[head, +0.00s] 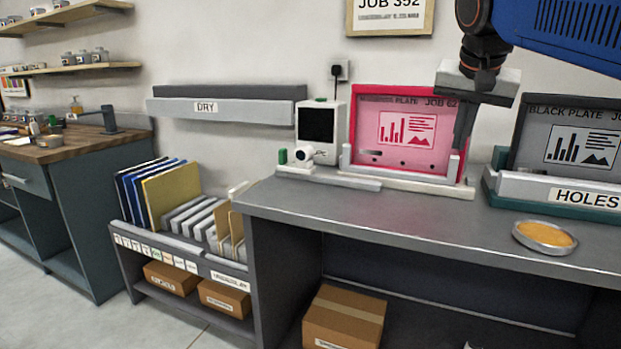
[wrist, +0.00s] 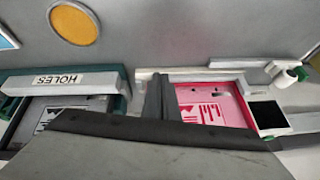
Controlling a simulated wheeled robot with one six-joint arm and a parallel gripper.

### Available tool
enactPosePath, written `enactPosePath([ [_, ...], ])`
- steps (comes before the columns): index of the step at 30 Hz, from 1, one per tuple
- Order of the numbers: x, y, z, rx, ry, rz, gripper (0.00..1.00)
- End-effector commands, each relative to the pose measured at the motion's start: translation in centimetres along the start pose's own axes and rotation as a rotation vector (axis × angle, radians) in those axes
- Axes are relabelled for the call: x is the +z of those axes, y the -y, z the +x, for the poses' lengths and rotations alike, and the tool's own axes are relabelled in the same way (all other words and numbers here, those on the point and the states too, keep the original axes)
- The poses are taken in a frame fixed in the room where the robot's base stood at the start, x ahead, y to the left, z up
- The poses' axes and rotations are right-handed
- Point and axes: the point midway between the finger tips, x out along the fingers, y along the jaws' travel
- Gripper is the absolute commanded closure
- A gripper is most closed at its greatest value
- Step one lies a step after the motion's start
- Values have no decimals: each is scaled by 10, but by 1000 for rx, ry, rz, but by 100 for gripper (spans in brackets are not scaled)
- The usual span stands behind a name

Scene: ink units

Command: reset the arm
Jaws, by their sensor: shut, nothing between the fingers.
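My gripper (head: 459,149) hangs fingers-down in the head view, at the right edge of the pink plate (head: 370,120). Its fingers are shut with nothing between them, and they cover a little of that edge; I cannot tell whether they touch it. In the wrist view my gripper's fingers (wrist: 158,82) show at the middle, and the pink plate (wrist: 232,108) lies right of them. The pink plate stands upright in a white holder (head: 400,178). My arm hangs in from the top right of the head view.
A black plate (head: 530,150) stands right of my gripper behind a bar marked HOLES (head: 586,197). A round tin of yellow stuff (head: 545,237) sits on the grey bench (head: 420,218). A white device with a dark screen (head: 319,127) stands left. The bench front is mostly clear.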

Motion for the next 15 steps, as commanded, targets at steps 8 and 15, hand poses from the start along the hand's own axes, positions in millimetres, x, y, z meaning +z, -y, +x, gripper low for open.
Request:
enactPosePath([
  [8, 120, -56, 65, -48, 56, -218, 100],
  [15, 229, -101, 128, -95, 91, -384, 100],
])
